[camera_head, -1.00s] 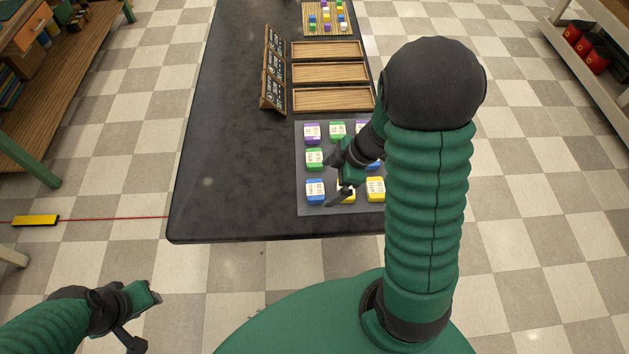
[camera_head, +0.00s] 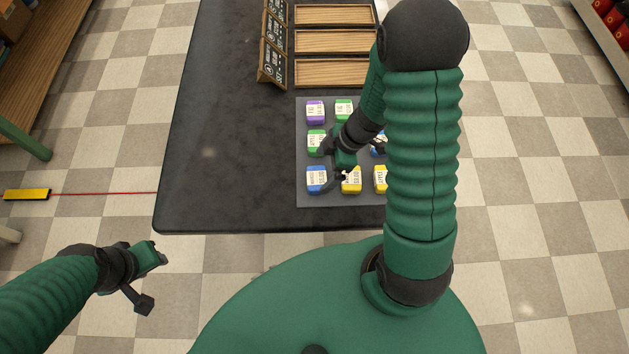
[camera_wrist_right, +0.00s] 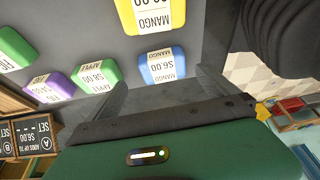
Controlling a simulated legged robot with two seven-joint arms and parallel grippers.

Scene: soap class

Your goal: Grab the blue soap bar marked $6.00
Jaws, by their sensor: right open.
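The blue soap bar (camera_head: 316,179) sits at the front left of the grey mat (camera_head: 322,201). In the right wrist view the blue soap bar (camera_wrist_right: 163,67) shows an upside-down label reading $6.00 MANGO. My right gripper (camera_head: 329,167) is open above the mat, close beside this bar. In the wrist view its fingers (camera_wrist_right: 163,93) stand apart on either side of the bar, with no clear contact. A second blue bar (camera_head: 378,148) is partly hidden by my right arm; its price cannot be read. My left gripper (camera_head: 153,280) is open and empty off the table's front left.
Near the blue bar are a yellow bar (camera_head: 351,180), a green bar (camera_head: 316,141) and a purple bar (camera_head: 315,111). Wooden trays (camera_head: 331,87) and chalkboard signs (camera_head: 272,63) stand behind. The table's left side (camera_head: 222,130) is clear.

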